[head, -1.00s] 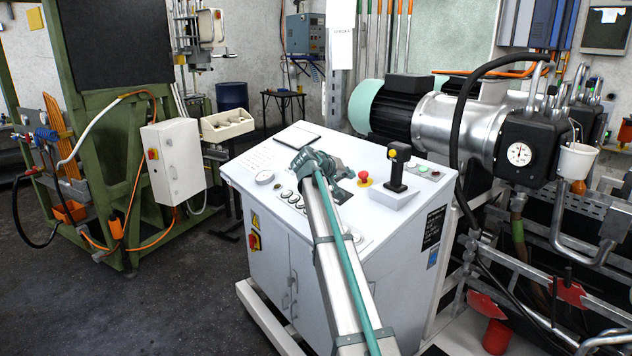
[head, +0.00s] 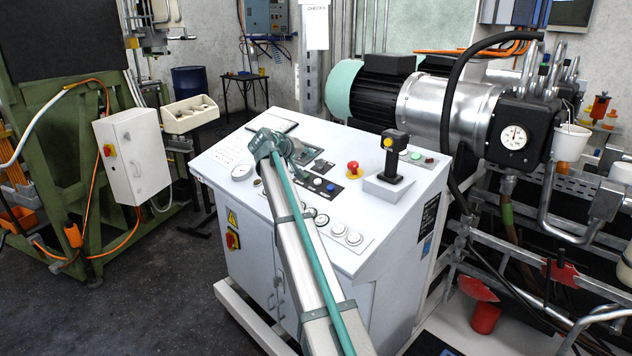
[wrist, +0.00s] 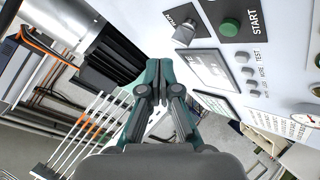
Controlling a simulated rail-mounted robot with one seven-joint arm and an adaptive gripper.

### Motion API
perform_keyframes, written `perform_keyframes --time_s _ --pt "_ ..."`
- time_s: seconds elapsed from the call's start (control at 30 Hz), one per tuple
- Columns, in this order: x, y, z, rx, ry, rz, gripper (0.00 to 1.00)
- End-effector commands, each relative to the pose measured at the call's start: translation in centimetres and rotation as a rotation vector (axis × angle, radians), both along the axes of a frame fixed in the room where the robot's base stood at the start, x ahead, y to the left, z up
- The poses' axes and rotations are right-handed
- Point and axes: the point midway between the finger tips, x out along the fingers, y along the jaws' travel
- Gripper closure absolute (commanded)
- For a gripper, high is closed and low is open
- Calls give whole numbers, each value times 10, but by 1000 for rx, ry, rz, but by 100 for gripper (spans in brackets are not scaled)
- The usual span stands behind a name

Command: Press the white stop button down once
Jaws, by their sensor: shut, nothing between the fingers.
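The white control cabinet (head: 215,160) stands in the middle of the head view, with a sloped top panel. In the wrist view my gripper (wrist: 160,82) is shut and empty, above the panel. The green START button (wrist: 230,27) and a mode knob (wrist: 185,32) lie up and to the right of its fingers. No STOP label is readable there.
A red mushroom button (head: 353,168) and a black joystick (head: 395,160) rise from the panel, right of my arm. A small display (wrist: 209,69) lies beside the fingers in the wrist view. Motor and pipes stand behind and right. Open floor is at the left.

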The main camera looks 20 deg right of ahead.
Motion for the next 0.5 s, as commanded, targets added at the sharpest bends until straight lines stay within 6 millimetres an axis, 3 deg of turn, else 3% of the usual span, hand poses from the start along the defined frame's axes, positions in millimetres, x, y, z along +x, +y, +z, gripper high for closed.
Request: perform_keyframes --time_s 0.27,0.5 --pt "1 -1 -6 0 0 0 100" --pt "3 -7 -26 0 2 0 100"
